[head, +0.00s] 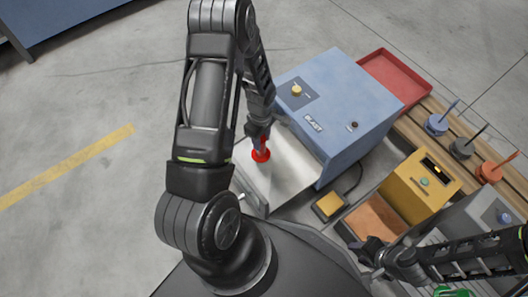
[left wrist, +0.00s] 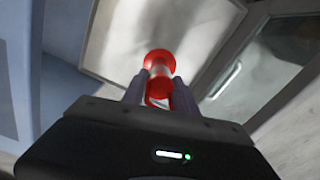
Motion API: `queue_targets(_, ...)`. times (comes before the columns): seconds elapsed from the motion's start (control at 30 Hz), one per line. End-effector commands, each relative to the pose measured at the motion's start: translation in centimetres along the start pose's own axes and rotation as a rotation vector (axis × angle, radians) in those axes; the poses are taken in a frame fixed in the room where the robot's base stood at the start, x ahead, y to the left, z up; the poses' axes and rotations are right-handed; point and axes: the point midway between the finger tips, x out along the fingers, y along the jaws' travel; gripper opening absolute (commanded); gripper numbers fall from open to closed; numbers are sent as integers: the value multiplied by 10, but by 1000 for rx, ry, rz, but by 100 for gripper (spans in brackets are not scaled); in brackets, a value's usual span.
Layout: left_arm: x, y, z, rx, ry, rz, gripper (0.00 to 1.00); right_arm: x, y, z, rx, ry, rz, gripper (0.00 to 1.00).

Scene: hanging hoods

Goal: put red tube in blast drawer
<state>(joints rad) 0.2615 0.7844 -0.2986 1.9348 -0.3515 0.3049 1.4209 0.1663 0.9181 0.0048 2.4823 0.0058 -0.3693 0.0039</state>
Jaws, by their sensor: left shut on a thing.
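The red tube (head: 261,155) shows in the head view at the tip of my left gripper (head: 259,138), over the open drawer (head: 292,167) of the blue BLAST box (head: 335,95). In the left wrist view, my left gripper (left wrist: 159,88) is shut on the red tube (left wrist: 159,60), with its flared red end beyond the fingers. The light drawer floor (left wrist: 110,38) lies behind it. Whether the tube touches the floor I cannot tell. My right gripper (head: 372,254) is at the lower right, near the yellow machine; its fingers are too small to read.
A yellow machine (head: 422,180) stands right of the blue box. A red tray (head: 395,80) and several coloured holders, including a blue one (head: 437,124), sit on the wooden bench. A small yellow-topped box (head: 329,206) lies near the drawer. Open floor is on the left.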

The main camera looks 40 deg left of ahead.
Motion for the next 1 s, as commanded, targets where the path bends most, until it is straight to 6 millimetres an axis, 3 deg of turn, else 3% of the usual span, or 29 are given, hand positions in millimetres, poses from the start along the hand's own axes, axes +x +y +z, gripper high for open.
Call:
queue_targets(0.1,17,1,0,1,0,1,0,8,2,-1,0,4,0,36)
queue_targets(0.47,21,1,0,1,0,1,0,9,2,-1,0,5,0,36)
queue_targets(0.73,55,0,0,1,0,0,0,24,7,-2,1,12,0,36)
queue_targets(1.0,55,1,0,0,0,2,0,23,6,-3,1,12,0,36)
